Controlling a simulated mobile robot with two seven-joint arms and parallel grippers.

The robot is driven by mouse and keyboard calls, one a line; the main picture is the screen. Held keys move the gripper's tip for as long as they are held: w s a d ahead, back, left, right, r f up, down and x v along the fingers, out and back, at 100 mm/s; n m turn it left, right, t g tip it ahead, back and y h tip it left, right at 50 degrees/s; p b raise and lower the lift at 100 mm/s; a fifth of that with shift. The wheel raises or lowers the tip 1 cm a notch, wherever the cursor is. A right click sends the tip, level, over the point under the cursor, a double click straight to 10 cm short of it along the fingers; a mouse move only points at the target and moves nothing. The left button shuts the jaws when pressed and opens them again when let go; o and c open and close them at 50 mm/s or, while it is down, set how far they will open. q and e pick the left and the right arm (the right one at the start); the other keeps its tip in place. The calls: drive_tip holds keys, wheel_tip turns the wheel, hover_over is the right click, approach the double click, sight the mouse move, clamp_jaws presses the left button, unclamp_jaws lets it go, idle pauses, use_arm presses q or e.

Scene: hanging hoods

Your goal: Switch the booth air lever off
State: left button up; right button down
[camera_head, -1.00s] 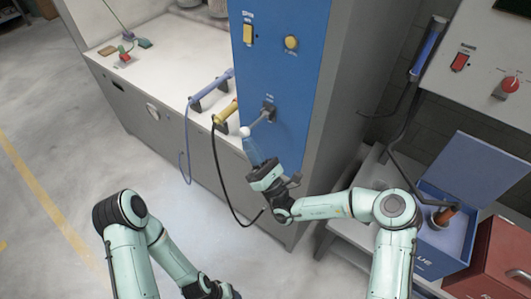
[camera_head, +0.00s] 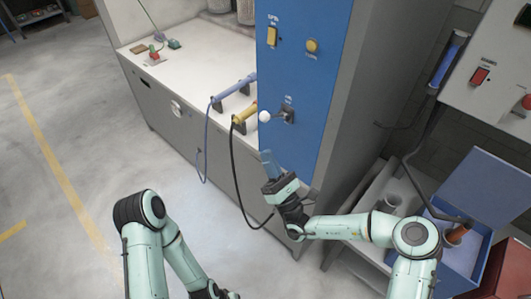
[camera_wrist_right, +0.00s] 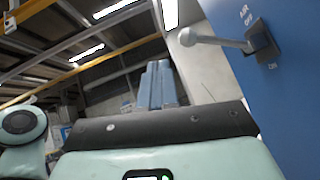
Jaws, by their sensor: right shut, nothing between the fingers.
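The booth air lever (camera_head: 276,115) is a grey arm with a white ball knob, on a dark base on the blue panel (camera_head: 305,60). It sticks out nearly level. The right wrist view shows the lever (camera_wrist_right: 215,40) too, with AIR and OFF lettering above its base and ON below. My right gripper (camera_head: 267,156) is shut and empty, its bluish fingers pointing up just below the knob; a gap seems to separate them. The shut fingers (camera_wrist_right: 158,85) also show in the right wrist view, below and left of the lever. My left gripper is outside the frame, only its arm showing.
Blue (camera_head: 234,90) and yellow (camera_head: 245,115) handles with hoses stand at the left on the white worktop (camera_head: 190,60). A blue box (camera_head: 465,250) stands at the right.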

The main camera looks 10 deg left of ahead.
use_arm(q)
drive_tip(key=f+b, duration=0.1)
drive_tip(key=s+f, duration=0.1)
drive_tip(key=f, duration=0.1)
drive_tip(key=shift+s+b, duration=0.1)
drive_tip(key=shift+b, duration=0.25)
use_arm(e)
drive_tip(key=s+d+f, duration=0.2)
drive_tip(key=s+f, duration=0.2)
drive_tip(key=s, duration=0.2)
drive_tip(key=shift+s+f, duration=0.15)
drive_tip(key=shift+s, duration=0.2)
drive_tip(key=shift+d, duration=0.1)
